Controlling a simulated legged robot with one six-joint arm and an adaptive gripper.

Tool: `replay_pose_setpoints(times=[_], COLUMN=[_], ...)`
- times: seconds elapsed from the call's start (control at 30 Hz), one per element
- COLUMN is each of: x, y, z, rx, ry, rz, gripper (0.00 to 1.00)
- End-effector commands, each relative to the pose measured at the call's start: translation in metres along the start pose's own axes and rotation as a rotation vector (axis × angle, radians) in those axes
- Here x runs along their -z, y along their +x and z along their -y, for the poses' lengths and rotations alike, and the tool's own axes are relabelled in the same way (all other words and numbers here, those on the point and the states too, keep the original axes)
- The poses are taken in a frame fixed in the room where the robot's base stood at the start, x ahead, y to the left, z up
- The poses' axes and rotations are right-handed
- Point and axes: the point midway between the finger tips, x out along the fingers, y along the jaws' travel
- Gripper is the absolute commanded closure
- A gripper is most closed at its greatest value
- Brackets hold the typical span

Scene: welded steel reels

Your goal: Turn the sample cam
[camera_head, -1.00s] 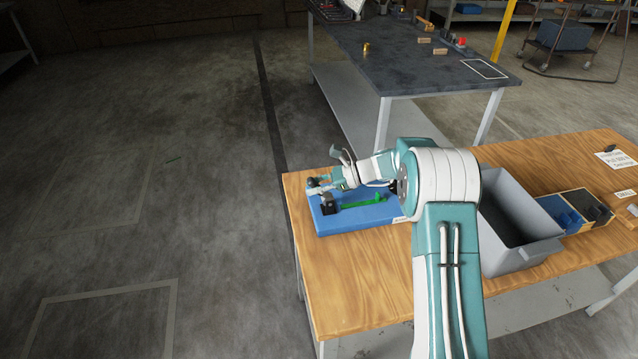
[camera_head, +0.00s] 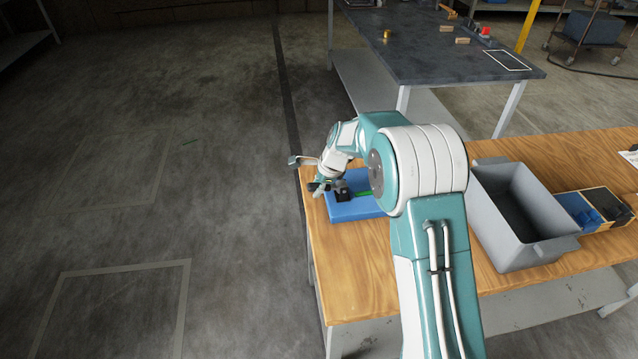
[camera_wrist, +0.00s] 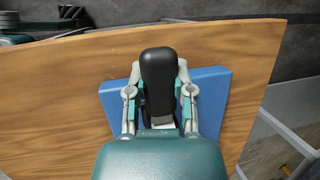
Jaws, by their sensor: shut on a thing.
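The blue board (camera_head: 345,212) lies on the wooden table, with a small black fixture (camera_head: 342,192) on it, which I take for the sample cam. A bit of a green part (camera_head: 364,194) shows beside the fixture, mostly behind my arm. In the wrist view, my gripper (camera_wrist: 158,90) has its fingers on both sides of a rounded black handle (camera_wrist: 158,70) and is shut on it, above the blue board (camera_wrist: 215,90). In the head view, my gripper (camera_head: 322,184) is at the fixture's left. The handle hides the fixture below it in the wrist view.
The wooden table (camera_head: 350,275) is bare in front of the board. A grey bin (camera_head: 500,220) and a wooden tray with blue and dark compartments (camera_head: 592,205) stand to the right. A dark table (camera_head: 420,58) with small items stands behind. Open floor lies to the left.

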Motion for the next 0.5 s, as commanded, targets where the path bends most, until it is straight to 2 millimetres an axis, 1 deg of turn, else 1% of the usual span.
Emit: replay_pose_setpoints(times=[0.03,0.2,0.5], x=[-0.0021,-0.0012,0.0003], y=[0.0003,0.0050,0.0082], z=[0.0026,0.0018,0.0015], rx=[0.008,0.006,0.006], ry=[-0.009,-0.021,-0.029], rz=[-0.023,-0.089,-0.137], gripper=[1.00,1.00,1.00])
